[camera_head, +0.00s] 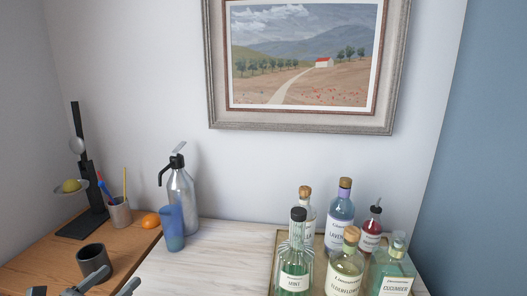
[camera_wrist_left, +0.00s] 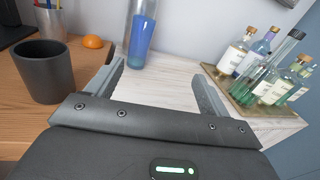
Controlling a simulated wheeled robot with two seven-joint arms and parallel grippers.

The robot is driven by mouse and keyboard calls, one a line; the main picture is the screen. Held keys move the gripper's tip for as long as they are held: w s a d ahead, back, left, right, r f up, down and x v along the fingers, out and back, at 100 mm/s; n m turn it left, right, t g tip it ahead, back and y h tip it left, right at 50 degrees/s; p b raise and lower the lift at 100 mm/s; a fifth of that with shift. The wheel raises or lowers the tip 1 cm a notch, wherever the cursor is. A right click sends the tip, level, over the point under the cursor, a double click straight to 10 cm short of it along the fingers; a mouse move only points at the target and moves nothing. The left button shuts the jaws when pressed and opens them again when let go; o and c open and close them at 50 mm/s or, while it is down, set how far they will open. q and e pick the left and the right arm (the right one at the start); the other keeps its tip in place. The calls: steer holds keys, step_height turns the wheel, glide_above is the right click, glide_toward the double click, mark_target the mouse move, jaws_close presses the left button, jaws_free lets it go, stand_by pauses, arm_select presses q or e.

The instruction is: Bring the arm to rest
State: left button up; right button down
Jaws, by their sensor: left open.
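My left gripper (camera_head: 116,279) comes in at the lower left of the head view, low over the front of the worktop and just right of a dark cup (camera_head: 93,262). In the left wrist view the two fingers of the left gripper (camera_wrist_left: 158,76) stand wide apart, with only pale worktop seen between them. It is open and empty. The dark cup (camera_wrist_left: 44,72) is left of the fingers there, apart from them. My right gripper shows in neither view.
A blue tumbler (camera_head: 173,229) and a siphon bottle (camera_head: 182,186) stand beyond the gripper, near an orange (camera_head: 151,221) and a pen pot (camera_head: 119,213). A tray (camera_head: 270,262) holds several bottles at right. Pale worktop (camera_head: 222,254) between is clear.

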arm_select(q)
steer(key=s+d+f+n+g+y, duration=0.1)
steer(key=s+f+n+g+y, duration=0.25)
steer(key=f+n, duration=0.65)
steer(key=s+d+f+n+g+y, duration=0.1)
steer(key=s+f+n+g+y, duration=0.25)
steer(key=f+n, duration=0.65)
steer(key=s+d+f+n+g+h, duration=0.1)
steer(key=s+d+f+n+g, duration=0.2)
steer(key=s+n, duration=0.5)
steer(key=s+d+f+n+g, duration=0.3)
steer(key=s+f+n, duration=0.1)
steer(key=s+n, duration=0.45)
step_height(320, 180, down, 24)
steer(key=g, duration=0.1)
steer(key=s+a+f+g, duration=0.1)
steer(key=s+a+f, duration=0.1)
steer(key=s+f, duration=1.4)
steer(key=shift+s+a+f+g, duration=0.35)
steer(key=shift+s+f+g, duration=0.05)
steer(key=shift+f, duration=0.4)
